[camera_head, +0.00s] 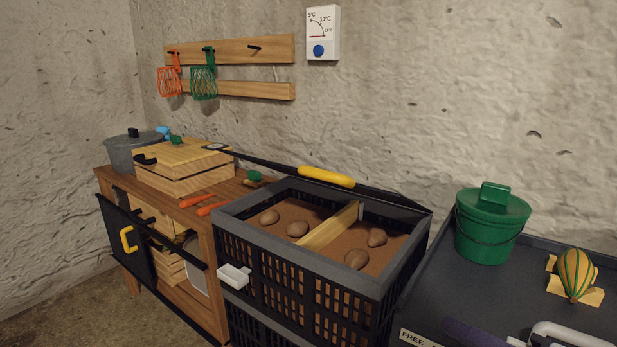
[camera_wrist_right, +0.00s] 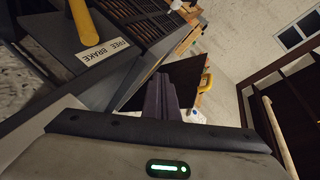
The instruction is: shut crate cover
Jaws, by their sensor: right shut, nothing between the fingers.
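The black slatted crate (camera_head: 300,285) stands at the centre of the head view. It is uncovered and shows brown soil with several potatoes, split by a wooden divider (camera_head: 327,228). Its black cover (camera_head: 382,194) stands raised along the back rim, seen nearly edge-on, with a yellow grip (camera_head: 326,176) on its upper edge. My right gripper (camera_head: 477,334) shows as purple fingers at the bottom edge of the head view, in front of the dark worktop and apart from the cover. In the wrist view the right gripper (camera_wrist_right: 161,97) is shut and empty. My left gripper is out of view.
A wooden cabinet (camera_head: 205,240) left of the crate holds a pot (camera_head: 130,152) and a wooden box (camera_head: 180,165). A dark worktop (camera_head: 530,275) on the right carries a green bucket (camera_head: 491,226) and a striped gourd (camera_head: 576,273).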

